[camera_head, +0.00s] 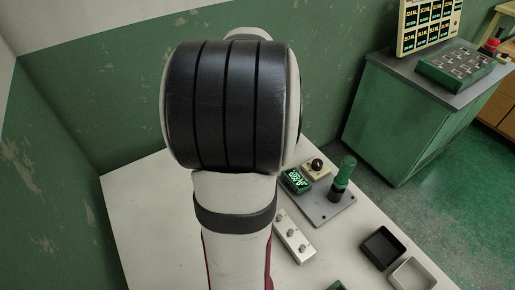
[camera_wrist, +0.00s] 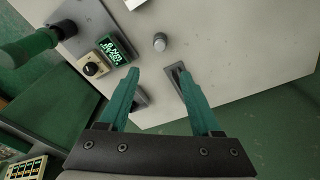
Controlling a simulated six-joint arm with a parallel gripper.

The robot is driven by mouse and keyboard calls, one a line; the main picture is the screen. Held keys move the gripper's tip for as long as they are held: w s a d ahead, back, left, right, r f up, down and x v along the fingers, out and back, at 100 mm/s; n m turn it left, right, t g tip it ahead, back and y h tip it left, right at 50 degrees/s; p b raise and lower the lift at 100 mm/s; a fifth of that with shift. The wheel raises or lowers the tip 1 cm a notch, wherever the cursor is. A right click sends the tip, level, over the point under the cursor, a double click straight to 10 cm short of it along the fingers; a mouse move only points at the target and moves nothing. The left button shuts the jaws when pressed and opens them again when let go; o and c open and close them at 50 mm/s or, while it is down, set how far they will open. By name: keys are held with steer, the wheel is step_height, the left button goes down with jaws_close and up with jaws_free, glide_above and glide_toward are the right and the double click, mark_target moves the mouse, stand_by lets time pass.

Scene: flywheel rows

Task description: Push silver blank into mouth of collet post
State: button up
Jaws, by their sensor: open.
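A small silver cylinder (camera_wrist: 159,43), which looks like the silver blank, stands on the white table in the wrist view, just beyond the fingertips. My gripper (camera_wrist: 158,76) is open, with its two green fingers apart and nothing between them. The cylinder lies ahead of the gap, not between the fingers. A green post with a dark collar (camera_head: 344,172) stands on a grey plate in the head view; it also shows at the left of the wrist view (camera_wrist: 28,47). I cannot tell whether it is the collet post. My arm hides the gripper and cylinder in the head view.
Beside the post are a lit green display (camera_head: 296,180) and a knob box (camera_head: 317,166). A pale strip with several knobs (camera_head: 293,237), a black tray (camera_head: 370,250) and a grey tray (camera_head: 395,275) lie nearer. A slotted grey piece (camera_wrist: 178,78) is by the right finger.

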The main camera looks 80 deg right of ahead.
steer(key=shift+m+y, duration=0.3)
steer(key=shift+y, duration=0.4)
steer(key=f, duration=0.2)
steer(key=d+f, duration=0.1)
steer(key=f, duration=0.2)
steer(key=d+f, duration=0.1)
steer(key=f, duration=0.2)
steer(key=shift+w+f, duration=0.1)
steer(key=shift+w, duration=0.1)
steer(key=c, duration=0.9)
steer(key=shift+f, duration=2.8)
jaws_close()
